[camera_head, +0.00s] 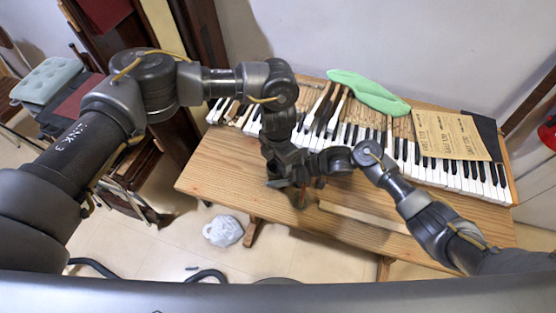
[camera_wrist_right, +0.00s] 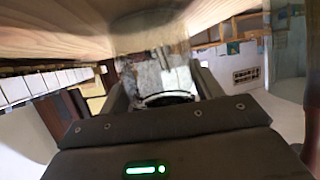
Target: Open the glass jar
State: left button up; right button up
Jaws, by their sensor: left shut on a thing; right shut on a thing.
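My two grippers meet above the front left part of the wooden table. My left gripper (camera_head: 283,178) reaches down from above, and my right gripper (camera_head: 308,170) comes in from the right. In the head view the glass jar is almost wholly hidden between them. In the right wrist view a clear, see-through shape that looks like the glass jar (camera_wrist_right: 152,30) shows just beyond and between the fingers of my right gripper (camera_wrist_right: 160,88). Both grippers are shut on it. I cannot tell which part each one grips, or whether the lid is on.
The wooden table (camera_head: 220,167) carries a row of piano keys (camera_head: 455,177), a green cloth (camera_head: 368,92) and brown paper sheets (camera_head: 450,134). A white crumpled thing (camera_head: 223,231) lies on the floor. A chair with a pale cushion (camera_head: 48,78) stands at the left.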

pick_arm(q)
jog(key=o, duration=1.1)
jog(key=shift+c, duration=0.2)
jog(key=shift+s, duration=0.1)
jog(key=shift+d, duration=0.15)
jog(key=shift+r, duration=0.1)
